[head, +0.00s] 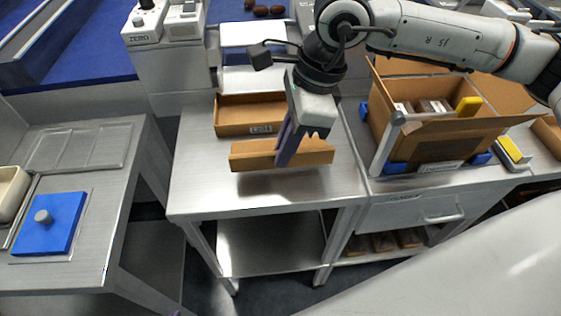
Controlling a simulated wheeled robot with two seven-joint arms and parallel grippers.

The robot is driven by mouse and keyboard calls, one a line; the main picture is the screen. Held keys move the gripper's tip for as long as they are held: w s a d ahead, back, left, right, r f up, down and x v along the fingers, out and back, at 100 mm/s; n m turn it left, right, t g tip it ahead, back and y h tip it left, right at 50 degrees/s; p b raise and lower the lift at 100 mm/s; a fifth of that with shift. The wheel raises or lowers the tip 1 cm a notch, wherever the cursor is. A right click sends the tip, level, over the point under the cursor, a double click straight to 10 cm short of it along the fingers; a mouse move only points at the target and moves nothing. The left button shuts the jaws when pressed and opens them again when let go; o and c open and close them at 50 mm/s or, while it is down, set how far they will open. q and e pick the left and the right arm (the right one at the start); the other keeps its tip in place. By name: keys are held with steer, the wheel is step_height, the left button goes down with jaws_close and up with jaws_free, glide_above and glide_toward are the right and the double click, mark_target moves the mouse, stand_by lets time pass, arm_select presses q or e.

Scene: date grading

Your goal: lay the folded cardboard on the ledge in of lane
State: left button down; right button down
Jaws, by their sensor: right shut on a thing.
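My right gripper (287,140) comes in from the upper right and points down over the middle steel table (200,190). It is shut on a folded tan cardboard piece (250,161), which it grips near the middle, with an end sticking out on each side. The cardboard appears just above the table's surface; I cannot tell whether it touches. Behind it lies a shallow brown cardboard tray (232,118) with a small label on its front. I cannot make out which surface is the ledge of the lane. My left gripper does not clearly show.
An open carton (440,130) with packs inside stands at the right between blue corner blocks. A yellow-and-white block (513,152) is beside it. A scale (160,20) stands at the back. The middle table's left front is bare.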

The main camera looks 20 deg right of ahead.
steer(key=shift+f, duration=2.35)
steer(key=shift+f, duration=0.15)
steer(key=c, duration=1.9)
jaws_free()
steer(key=shift+o, duration=0.2)
steer(key=v, duration=1.2)
